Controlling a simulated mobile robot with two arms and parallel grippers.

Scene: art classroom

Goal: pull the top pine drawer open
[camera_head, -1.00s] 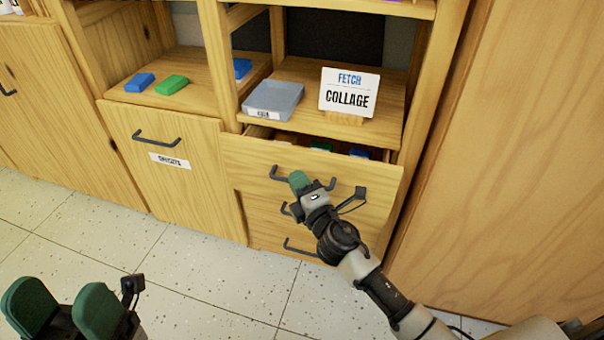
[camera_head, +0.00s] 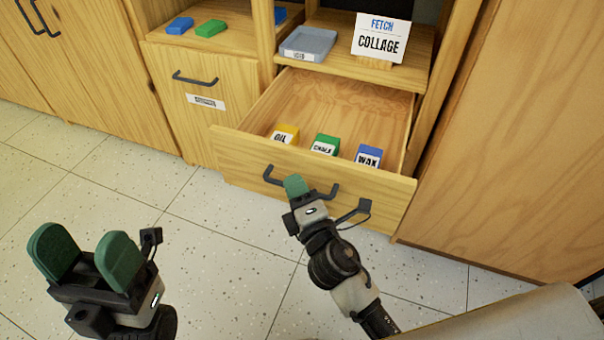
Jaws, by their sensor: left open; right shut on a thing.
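The top pine drawer (camera_head: 225,158) is pulled well out of the cabinet, with its inside in view. Its dark bar handle (camera_head: 327,193) runs across the front panel. My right gripper (camera_head: 295,185) is shut on this handle near its middle; its green fingertip covers part of the bar. Inside the drawer lie a yellow box labelled OIL (camera_head: 288,130), a green box (camera_head: 328,140) with a white label, and a blue box labelled WAX (camera_head: 369,154). My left gripper (camera_head: 88,258) is open and empty above the floor at the lower left, apart from the cabinet.
A grey tray (camera_head: 308,42) and a sign reading FETCH COLLAGE (camera_head: 381,38) stand on the shelf above the drawer. A blue block (camera_head: 180,25) and a green block (camera_head: 211,28) lie on the left shelf. A cupboard door (camera_head: 205,80) is shut. The speckled floor (camera_head: 210,245) in front is clear.

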